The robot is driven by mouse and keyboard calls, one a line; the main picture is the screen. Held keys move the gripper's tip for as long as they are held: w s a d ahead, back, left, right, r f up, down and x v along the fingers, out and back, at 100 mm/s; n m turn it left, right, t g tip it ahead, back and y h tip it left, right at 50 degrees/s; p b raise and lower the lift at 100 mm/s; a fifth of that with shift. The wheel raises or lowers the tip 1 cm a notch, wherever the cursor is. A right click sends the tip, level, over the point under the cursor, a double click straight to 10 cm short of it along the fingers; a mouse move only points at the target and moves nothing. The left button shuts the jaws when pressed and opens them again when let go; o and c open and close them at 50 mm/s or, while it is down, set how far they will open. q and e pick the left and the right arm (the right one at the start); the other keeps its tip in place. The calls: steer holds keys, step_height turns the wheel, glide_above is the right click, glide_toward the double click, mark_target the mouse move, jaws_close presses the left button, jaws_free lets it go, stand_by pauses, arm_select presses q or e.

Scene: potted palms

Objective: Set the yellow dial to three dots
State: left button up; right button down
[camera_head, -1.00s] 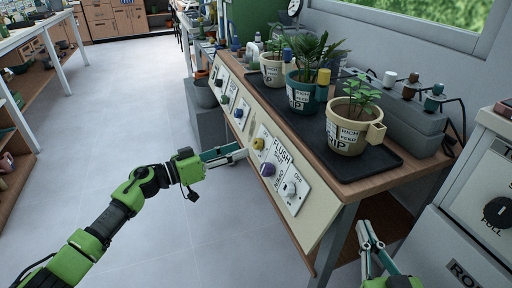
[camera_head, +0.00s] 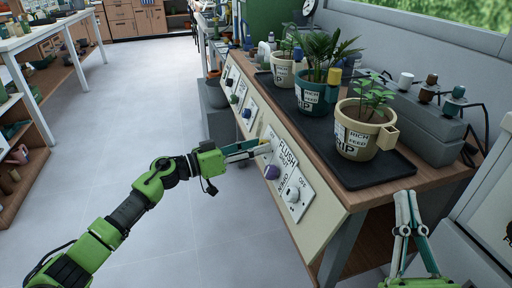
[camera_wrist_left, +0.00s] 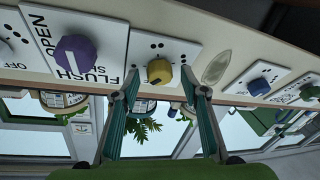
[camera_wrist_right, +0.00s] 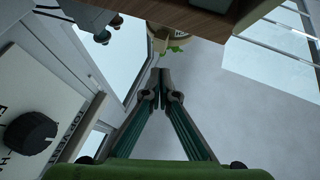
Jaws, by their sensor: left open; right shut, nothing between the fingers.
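The yellow dial (camera_wrist_left: 159,71) sits on a white plate (camera_wrist_left: 187,47) with groups of small black dots around it, seen upside down in the left wrist view. I cannot surely read which group its pointer faces. My left gripper (camera_wrist_left: 160,94) is open, its two fingers to either side of the dial and apart from it in that view. In the head view my left gripper (camera_head: 264,147) reaches the slanted panel and hides most of the dial. My right gripper (camera_head: 405,196) is shut and empty, to the right of the bench; its tips meet in the right wrist view (camera_wrist_right: 161,82).
A purple knob (camera_head: 271,173) and a white knob (camera_head: 292,195) lie nearer on the same panel. A blue knob (camera_wrist_left: 259,87) is on the dial's other side. Potted plants stand on a black tray (camera_head: 374,176) above. A cabinet with a black knob (camera_wrist_right: 30,133) is near my right gripper.

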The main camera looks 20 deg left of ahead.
arm_select(q)
steer(key=c, duration=1.1)
steer(key=shift+m, duration=0.3)
